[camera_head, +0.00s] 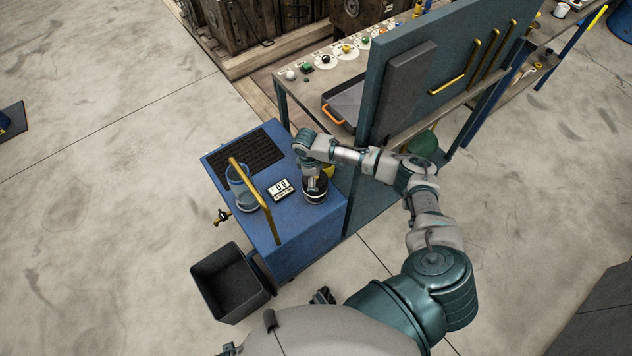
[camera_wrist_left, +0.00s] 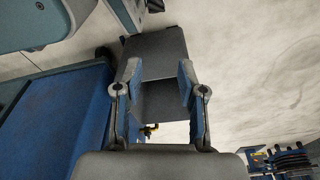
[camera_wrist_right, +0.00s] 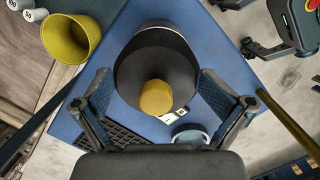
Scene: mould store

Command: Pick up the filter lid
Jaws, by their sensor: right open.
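The filter lid (camera_wrist_right: 150,55) is dark and round with a yellow knob (camera_wrist_right: 157,97), seen from above in the right wrist view. In the head view the lid (camera_head: 316,190) sits at the right side of the blue cart top, partly covered by my gripper. My right gripper (camera_wrist_right: 155,82) is open above it, one finger on each side of the knob and apart from it. In the head view my right gripper (camera_head: 314,178) points down over the lid. My left gripper (camera_wrist_left: 159,78) is open and empty, with a dark bin beyond its fingers.
The blue cart (camera_head: 305,235) carries a black grate (camera_head: 250,160), a clear jar (camera_head: 240,188), a small display (camera_head: 281,189) and a brass rail (camera_head: 258,200). A yellow cup (camera_wrist_right: 72,38) stands near the lid. The dark open bin (camera_head: 232,283) stands beside the cart. A blue-grey panel (camera_head: 375,90) rises behind.

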